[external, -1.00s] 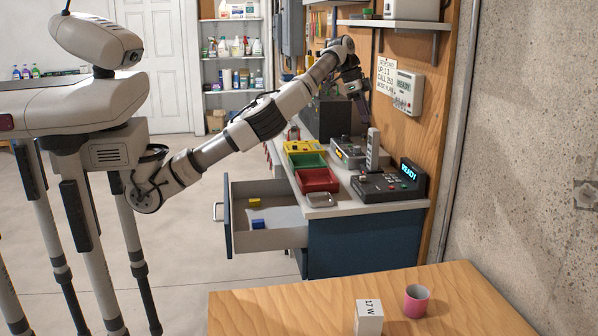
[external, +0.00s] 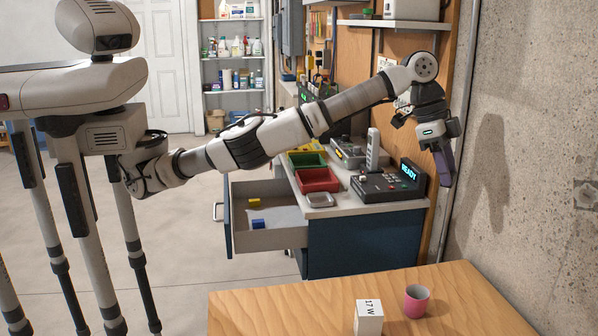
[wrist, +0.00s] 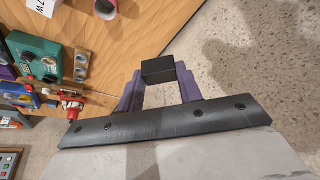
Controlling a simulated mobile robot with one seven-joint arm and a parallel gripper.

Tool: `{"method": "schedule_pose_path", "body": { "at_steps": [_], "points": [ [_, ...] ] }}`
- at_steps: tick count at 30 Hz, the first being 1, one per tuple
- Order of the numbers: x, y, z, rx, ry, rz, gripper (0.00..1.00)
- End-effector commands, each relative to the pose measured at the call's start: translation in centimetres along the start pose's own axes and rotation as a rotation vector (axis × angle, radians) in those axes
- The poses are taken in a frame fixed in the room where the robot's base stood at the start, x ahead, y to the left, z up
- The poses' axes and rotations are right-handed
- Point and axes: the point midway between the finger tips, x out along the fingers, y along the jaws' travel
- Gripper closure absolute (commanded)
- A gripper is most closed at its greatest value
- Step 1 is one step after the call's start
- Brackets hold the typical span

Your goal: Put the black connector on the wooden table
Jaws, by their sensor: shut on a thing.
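The wooden table (external: 280,302) stands in the foreground of the external view. Its top also shows in the upper part of the wrist view (wrist: 150,30). My gripper (external: 444,172) hangs beside the concrete wall, beyond the table's far edge and well above its top. In the wrist view its purple fingers are shut on the black connector (wrist: 158,70), a small dark block between the fingertips. Below the connector in that view is speckled floor and the table's edge. In the external view the connector is too small or hidden to make out.
A pink cup (external: 416,301) and a white box (external: 369,318) stand on the table. Bare wood lies left of them. The workbench has a READY keypad (external: 390,187), a red bin (external: 317,180) and an open drawer (external: 270,238). A green device (wrist: 40,57) shows in the wrist view.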

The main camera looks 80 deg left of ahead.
Motion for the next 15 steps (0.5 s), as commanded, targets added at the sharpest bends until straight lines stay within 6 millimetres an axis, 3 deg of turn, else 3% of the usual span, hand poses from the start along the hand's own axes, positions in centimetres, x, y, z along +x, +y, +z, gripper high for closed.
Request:
{"method": "schedule_pose_path", "body": {
  "at_steps": [3,15],
  "points": [
    [0.5,2.4,-1.0,0.017,-0.001,0.009,0.90],
    [4.7,1.9,1.0,0.010,-0.002,0.008,0.90]
  ]
}}
